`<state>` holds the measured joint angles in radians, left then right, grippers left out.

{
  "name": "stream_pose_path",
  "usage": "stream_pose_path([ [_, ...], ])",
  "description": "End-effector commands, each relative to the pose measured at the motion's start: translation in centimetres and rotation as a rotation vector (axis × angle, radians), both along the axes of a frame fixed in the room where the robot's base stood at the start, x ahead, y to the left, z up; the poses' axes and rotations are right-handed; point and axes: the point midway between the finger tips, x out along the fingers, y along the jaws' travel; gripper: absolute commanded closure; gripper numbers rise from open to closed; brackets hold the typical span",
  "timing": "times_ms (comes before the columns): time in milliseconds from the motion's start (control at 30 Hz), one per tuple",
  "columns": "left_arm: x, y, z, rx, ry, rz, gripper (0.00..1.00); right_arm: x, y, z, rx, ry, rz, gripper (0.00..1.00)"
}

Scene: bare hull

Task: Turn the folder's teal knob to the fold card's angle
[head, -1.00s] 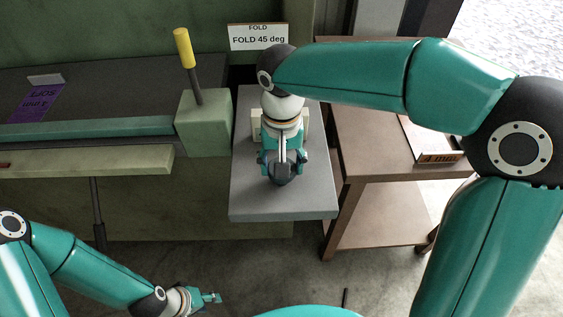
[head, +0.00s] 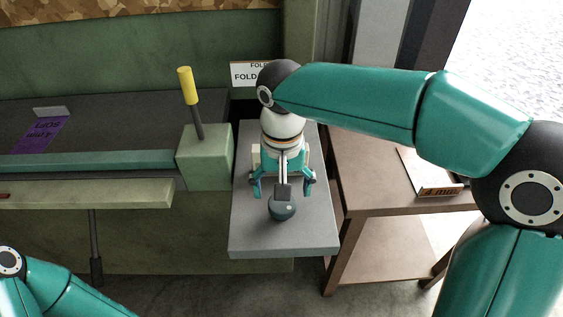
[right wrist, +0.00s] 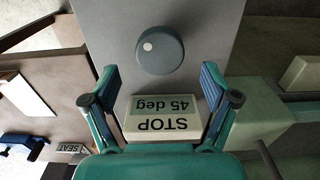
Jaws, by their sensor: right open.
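The dark teal knob (head: 282,209) with a pale dot stands on a grey shelf (head: 270,238). It also shows in the right wrist view (right wrist: 160,52), with the dot at its upper left. My right gripper (head: 284,190) is open; its fingers are spread and apart from the knob in the right wrist view (right wrist: 160,75). A pale stop block (right wrist: 162,120) reads "STOP 45 deg", upside down, between the fingers. My left gripper is out of view.
A green folder machine with a yellow-handled lever (head: 187,86) on a green box (head: 206,160) stands left of the shelf. A brown table (head: 375,180) with a labelled tray (head: 430,180) stands to the right. The shelf's front part is clear.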

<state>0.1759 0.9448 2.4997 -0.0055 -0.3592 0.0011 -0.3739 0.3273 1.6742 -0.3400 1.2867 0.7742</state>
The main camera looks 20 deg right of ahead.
Motion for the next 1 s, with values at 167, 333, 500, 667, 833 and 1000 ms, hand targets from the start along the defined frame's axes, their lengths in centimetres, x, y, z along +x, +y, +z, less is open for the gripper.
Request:
stream_pose_path([
  [167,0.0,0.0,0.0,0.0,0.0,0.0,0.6,0.1,0.1,3.9,0.003,-0.005,-0.001,0.14],
  [333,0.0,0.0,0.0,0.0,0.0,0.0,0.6,0.1,0.1,6.7,0.002,-0.005,0.0,0.14],
  [500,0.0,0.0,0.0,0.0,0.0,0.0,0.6,0.1,0.0,8.1,0.001,-0.002,0.0,0.14],
  [667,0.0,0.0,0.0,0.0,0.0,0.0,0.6,0.1,0.0,8.3,0.001,-0.001,0.0,0.14],
  [833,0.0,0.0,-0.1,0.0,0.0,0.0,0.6,0.1,0.0,8.3,0.001,-0.001,0.0,0.14],
  [1000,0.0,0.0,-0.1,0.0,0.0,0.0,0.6,0.1,0.0,8.3,0.001,-0.001,0.0,0.14],
])
